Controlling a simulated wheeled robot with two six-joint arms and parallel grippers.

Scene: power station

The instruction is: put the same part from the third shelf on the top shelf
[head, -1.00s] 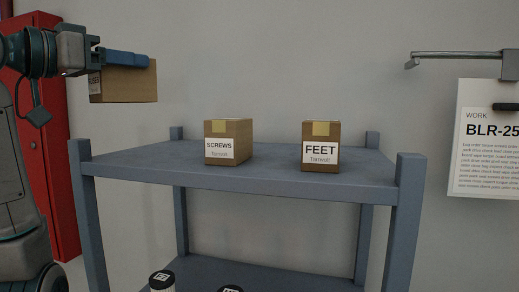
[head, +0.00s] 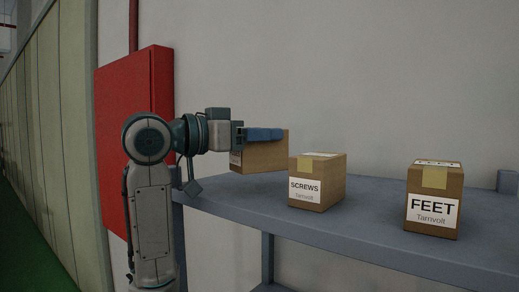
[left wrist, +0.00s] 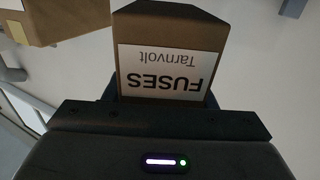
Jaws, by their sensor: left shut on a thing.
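My left gripper (head: 264,134) is shut on a brown cardboard box (head: 262,157). In the left wrist view the held box (left wrist: 165,75) reads FUSES Tarnvolt, upside down in the picture. In the head view it shows at the left end of the blue-grey top shelf (head: 230,208), left of the SCREWS box; I cannot tell whether it touches the shelf. The SCREWS box (head: 332,180) and the FEET box (head: 435,180) stand upright on the top shelf. My right gripper is in neither view.
A red cabinet (head: 160,90) is on the wall behind my left arm. Bare shelf lies between the SCREWS and FEET boxes. Another cardboard box (left wrist: 50,18) fills the upper left of the left wrist view. A pale wall is behind the shelf.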

